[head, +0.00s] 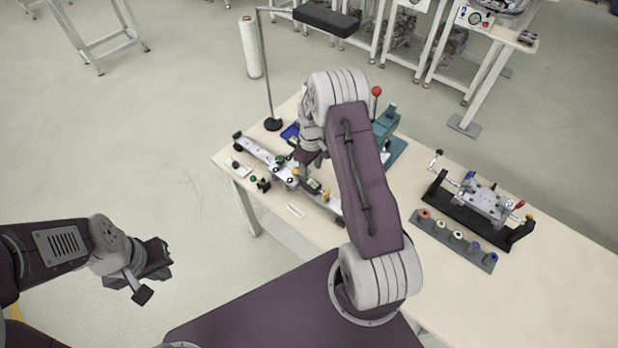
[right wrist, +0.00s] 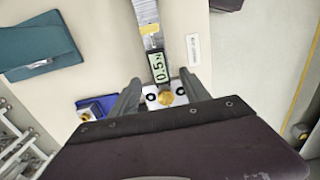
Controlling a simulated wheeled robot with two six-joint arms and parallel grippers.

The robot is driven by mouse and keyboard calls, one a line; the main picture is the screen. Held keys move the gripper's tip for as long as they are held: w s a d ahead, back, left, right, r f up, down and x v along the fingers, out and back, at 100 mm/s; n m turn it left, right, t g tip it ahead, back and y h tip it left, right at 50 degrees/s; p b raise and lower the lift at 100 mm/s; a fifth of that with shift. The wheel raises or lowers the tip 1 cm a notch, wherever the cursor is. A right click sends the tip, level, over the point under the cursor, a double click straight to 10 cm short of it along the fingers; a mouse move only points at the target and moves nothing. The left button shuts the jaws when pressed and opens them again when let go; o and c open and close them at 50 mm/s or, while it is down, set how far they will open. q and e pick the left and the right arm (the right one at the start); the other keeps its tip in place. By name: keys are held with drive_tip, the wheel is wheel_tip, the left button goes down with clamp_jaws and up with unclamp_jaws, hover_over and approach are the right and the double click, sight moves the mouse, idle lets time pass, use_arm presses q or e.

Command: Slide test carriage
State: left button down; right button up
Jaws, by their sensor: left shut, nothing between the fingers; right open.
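A silver rail track (head: 256,150) lies slantwise on the table. A light carriage plate (head: 284,173) sits near its middle, and a gauge with a green display (head: 313,184) is beside it. In the right wrist view the gauge (right wrist: 158,68) reads 0.5 N, and the carriage plate (right wrist: 182,99) carries a brass knob (right wrist: 165,98). My right gripper (right wrist: 161,82) is open, its fingers on either side of the knob, apart from it. Whether it touches the plate I cannot tell. My left gripper (head: 150,280) is shut and empty, away from the table over the floor.
A teal press (head: 388,125) with a red knob stands behind my right arm. A lamp stand (head: 273,124) and a blue tray (head: 290,132) are near the table's far left corner. A black-based fixture (head: 478,205) and a grey strip of several rollers (head: 455,238) lie to the right.

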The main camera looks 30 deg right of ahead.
sight(310, 181)
drive_tip(key=f, duration=0.2)
drive_tip(key=f+p, duration=0.1)
drive_tip(key=f, duration=0.3)
drive_tip(key=shift+w+d+f, duration=0.1)
drive_tip(key=shift+w+f, duration=0.15)
drive_tip(key=shift+w, duration=0.05)
drive_tip(key=shift+s+f, duration=0.15)
drive_tip(key=shift+f, duration=0.1)
clamp_jaws()
drive_tip(key=shift+w, duration=0.2)
idle(0.6)
